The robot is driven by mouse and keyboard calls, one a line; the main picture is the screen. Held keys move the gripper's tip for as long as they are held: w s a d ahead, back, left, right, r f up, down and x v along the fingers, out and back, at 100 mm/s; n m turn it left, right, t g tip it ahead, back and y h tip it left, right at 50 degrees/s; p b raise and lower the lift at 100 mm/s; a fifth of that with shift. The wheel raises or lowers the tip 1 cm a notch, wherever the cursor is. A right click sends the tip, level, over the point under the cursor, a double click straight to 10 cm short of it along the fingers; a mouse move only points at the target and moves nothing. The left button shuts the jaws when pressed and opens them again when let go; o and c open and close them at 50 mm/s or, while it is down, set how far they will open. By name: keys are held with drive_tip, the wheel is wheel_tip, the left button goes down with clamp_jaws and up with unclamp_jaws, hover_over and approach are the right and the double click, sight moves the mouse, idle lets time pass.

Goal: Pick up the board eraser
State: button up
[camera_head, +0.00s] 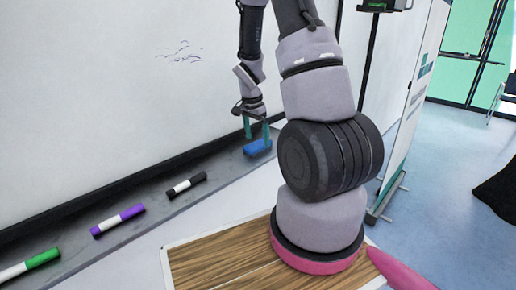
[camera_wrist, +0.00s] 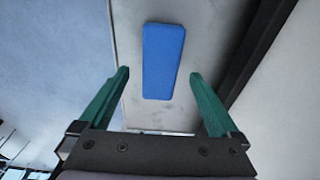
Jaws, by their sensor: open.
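The blue board eraser (camera_head: 257,147) lies on the grey ledge under the whiteboard in the head view. In the wrist view the eraser (camera_wrist: 163,61) is a blue rounded block, lying lengthwise ahead of my gripper and roughly centred between its fingers. My gripper (camera_head: 257,129) has teal fingers that point down just above the eraser, close to it. In the wrist view my gripper (camera_wrist: 160,80) is open, with nothing held between the fingers. I cannot tell whether a finger touches the eraser.
On the ledge (camera_head: 75,245) to the left lie a black-and-white marker (camera_head: 186,185), a purple marker (camera_head: 117,220) and a green marker (camera_head: 30,264). The whiteboard (camera_head: 100,80) rises behind the ledge. A banner stand (camera_head: 408,110) stands at the right, with open floor beyond.

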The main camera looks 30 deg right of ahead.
sight(258, 144)
wheel_tip(258, 144, down, 2)
drive_tip(key=shift+d, duration=0.15)
drive_tip(key=shift+c, duration=0.3)
drive_tip(key=c, duration=1.4)
wheel_tip(258, 144, up, 10)
drive_tip(key=shift+r, duration=0.1)
